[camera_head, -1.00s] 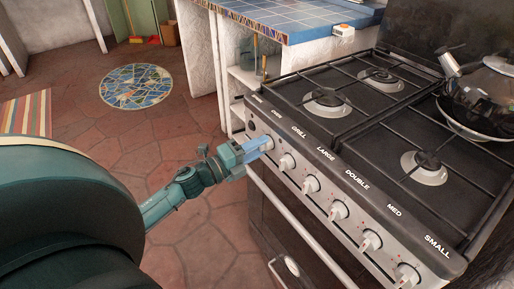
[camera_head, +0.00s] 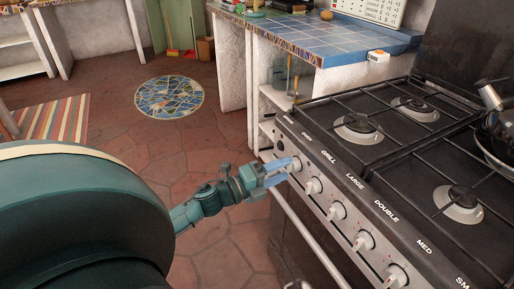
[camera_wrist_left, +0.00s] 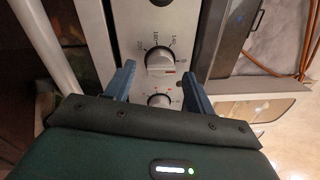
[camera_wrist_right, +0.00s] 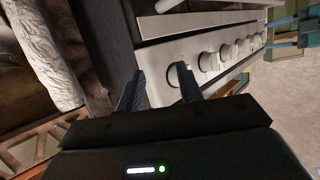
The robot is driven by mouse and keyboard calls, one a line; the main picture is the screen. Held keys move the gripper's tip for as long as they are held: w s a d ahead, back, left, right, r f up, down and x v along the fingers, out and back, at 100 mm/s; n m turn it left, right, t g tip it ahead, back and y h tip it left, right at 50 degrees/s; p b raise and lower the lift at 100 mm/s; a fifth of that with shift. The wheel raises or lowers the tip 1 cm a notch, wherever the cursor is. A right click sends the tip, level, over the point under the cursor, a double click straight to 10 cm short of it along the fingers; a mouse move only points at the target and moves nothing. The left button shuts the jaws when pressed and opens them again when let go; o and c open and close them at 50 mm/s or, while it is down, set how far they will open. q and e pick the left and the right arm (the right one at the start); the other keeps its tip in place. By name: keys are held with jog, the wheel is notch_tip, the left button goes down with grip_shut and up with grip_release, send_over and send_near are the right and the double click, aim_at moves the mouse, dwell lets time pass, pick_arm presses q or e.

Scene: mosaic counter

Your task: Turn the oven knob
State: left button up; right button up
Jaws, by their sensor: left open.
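The stove's oven knob (camera_head: 296,164) is a pale knob at the left end of the front panel, near the OVEN label. My left gripper (camera_head: 284,170) is open, with its fingertips at this knob. In the left wrist view the knob (camera_wrist_left: 160,60), ringed by printed numbers, lies ahead between the two blue fingers (camera_wrist_left: 158,85). I cannot tell whether a finger touches it. My right gripper is outside the head view. In the right wrist view its fingers (camera_wrist_right: 160,88) are apart, with a knob at the row's near end close to the right finger.
Several more knobs (camera_head: 337,211) run along the panel to the right. An oven handle bar (camera_head: 310,240) runs below them. A pan (camera_head: 496,140) stands on the hob at the right edge. A blue tiled counter (camera_head: 330,40) lies behind. The tiled floor at left is open.

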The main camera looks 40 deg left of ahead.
pick_arm(q)
jog(key=r+v, duration=0.1)
jog(key=v, duration=1)
jog(key=shift+s+f, duration=0.3)
jog(key=shift+f, duration=0.15)
jog(key=shift+a, duration=0.1)
